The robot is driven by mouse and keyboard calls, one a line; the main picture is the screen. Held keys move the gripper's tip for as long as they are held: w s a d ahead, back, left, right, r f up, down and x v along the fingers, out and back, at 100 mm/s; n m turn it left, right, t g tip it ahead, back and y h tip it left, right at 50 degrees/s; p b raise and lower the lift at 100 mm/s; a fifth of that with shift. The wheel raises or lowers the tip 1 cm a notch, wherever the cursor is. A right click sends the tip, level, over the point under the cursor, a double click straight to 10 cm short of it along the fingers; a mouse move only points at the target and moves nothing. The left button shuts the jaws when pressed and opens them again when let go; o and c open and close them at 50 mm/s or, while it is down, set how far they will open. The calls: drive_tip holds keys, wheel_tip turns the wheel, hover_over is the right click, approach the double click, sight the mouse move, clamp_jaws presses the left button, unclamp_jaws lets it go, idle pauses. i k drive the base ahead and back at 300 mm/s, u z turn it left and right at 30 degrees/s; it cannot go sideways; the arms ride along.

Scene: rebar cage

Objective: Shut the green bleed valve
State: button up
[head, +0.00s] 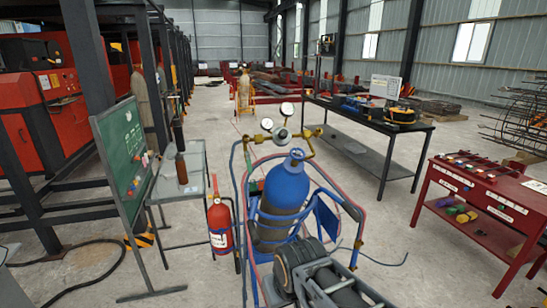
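A blue gas cylinder (285,185) stands upright in a blue tubular cart in the middle of the head view. Above it is a brass regulator fitting (308,140) with two round white-faced gauges (287,109). A grey-green round part (281,134) sits at the middle of this fitting. A small green part shows at the cart's left side, too small to make out. I cannot tell which of these is the green bleed valve, or whether it is open or shut. My dark arm links fill the bottom middle in front of the cart. My gripper's fingers are not visible.
A red fire extinguisher (220,225) is left of the cart, near a grey table (195,165) and a green board (124,155). A black workbench (375,120) stands behind right, a red tool table (485,190) at right. Hoses loop round the cart. Floor between cart and red table is mostly clear.

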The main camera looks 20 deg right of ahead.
sight(248, 165)
drive_tip(key=z, duration=0.1)
drive_tip(key=i, duration=0.1)
drive_tip(key=u, duration=0.45)
drive_tip(key=k, duration=0.55)
drive_tip(key=z, duration=0.45)
drive_tip(key=i, duration=1)
drive_tip(key=z, duration=0.1)
